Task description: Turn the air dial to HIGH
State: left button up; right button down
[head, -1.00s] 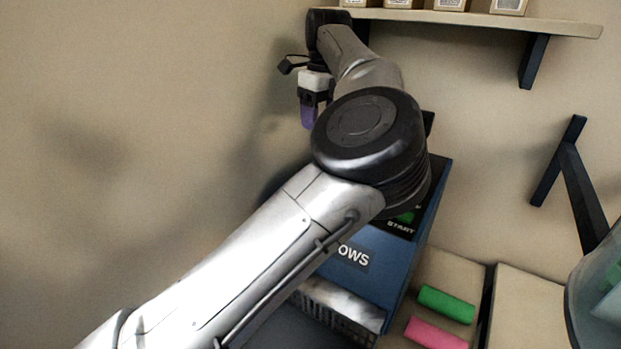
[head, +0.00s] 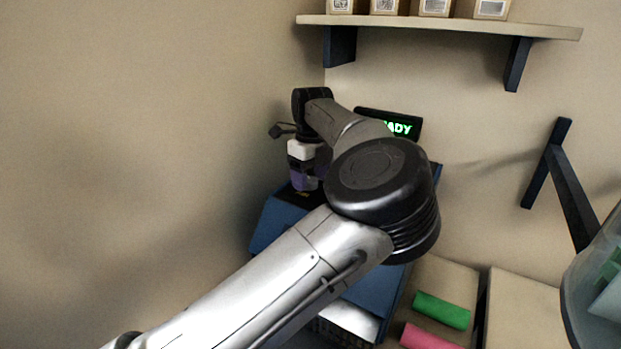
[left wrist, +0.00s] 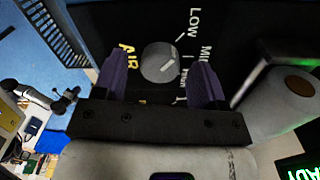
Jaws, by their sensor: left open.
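The air dial (left wrist: 160,62) is a round grey knob on a black panel in the left wrist view. Yellow lettering reading AIR is at its left, and LOW and MID are at its upper right; other lettering is partly covered by a finger. My left gripper (left wrist: 160,82) is open, with one purple finger on each side of the dial. I cannot tell whether they touch it. In the head view my left gripper (head: 304,182) points down at the top of the blue machine (head: 272,228); the dial is hidden there. My right gripper is out of view.
A display (head: 403,127) with green letters ending in ADY stands behind my arm. A white roll (left wrist: 275,100) is beside the panel. A shelf (head: 440,27) with small cartons is above. Green (head: 441,311) and pink (head: 426,337) rolls lie at lower right.

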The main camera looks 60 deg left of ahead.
pick_arm(q)
jog(key=shift+f, duration=0.25)
jog(key=c, duration=0.9)
